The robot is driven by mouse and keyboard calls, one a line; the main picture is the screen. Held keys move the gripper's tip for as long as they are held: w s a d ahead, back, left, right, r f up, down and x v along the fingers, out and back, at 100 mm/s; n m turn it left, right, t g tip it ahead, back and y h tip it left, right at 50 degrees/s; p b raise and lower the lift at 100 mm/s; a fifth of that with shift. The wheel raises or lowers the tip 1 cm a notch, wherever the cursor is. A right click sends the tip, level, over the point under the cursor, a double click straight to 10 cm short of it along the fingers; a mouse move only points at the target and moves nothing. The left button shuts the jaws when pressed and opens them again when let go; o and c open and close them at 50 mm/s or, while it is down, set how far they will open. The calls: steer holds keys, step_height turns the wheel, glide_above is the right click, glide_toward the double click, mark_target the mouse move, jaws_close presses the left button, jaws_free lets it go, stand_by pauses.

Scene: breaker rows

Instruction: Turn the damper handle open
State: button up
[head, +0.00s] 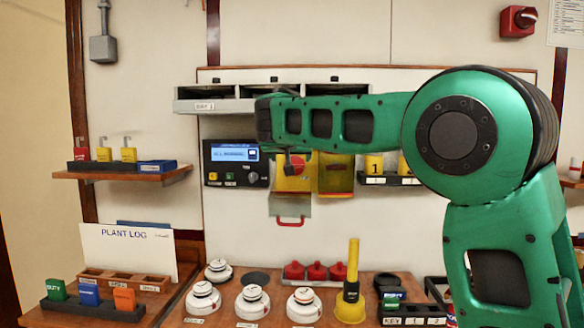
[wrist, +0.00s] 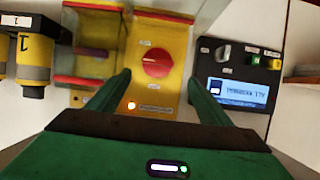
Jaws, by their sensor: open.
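A round red handle (wrist: 156,62) sits on a yellow panel (wrist: 176,38) in the wrist view, its pale mark lying roughly crosswise. I take it for the damper handle; I cannot read its labels. In the head view the red handle (head: 298,167) is partly hidden by my arm. A clear flap (head: 290,207) with a red grip hangs down below the panel. My gripper (wrist: 160,77) is open and empty, its fingers on either side of the panel in the picture, pointing at it. I see no contact with the handle.
Beside it are a second yellow box (head: 336,175) with a clear cover and a control unit (head: 236,164) with a lit screen. A grey open-fronted rack (head: 215,106) is above. Detectors and a yellow torch-like tool (head: 352,290) stand on the bench below.

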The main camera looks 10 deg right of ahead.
mark_target(295, 166)
steer(key=x, duration=0.8)
steer(key=shift+d, duration=0.25)
steer(key=shift+s, duration=0.1)
steer(key=c, duration=1)
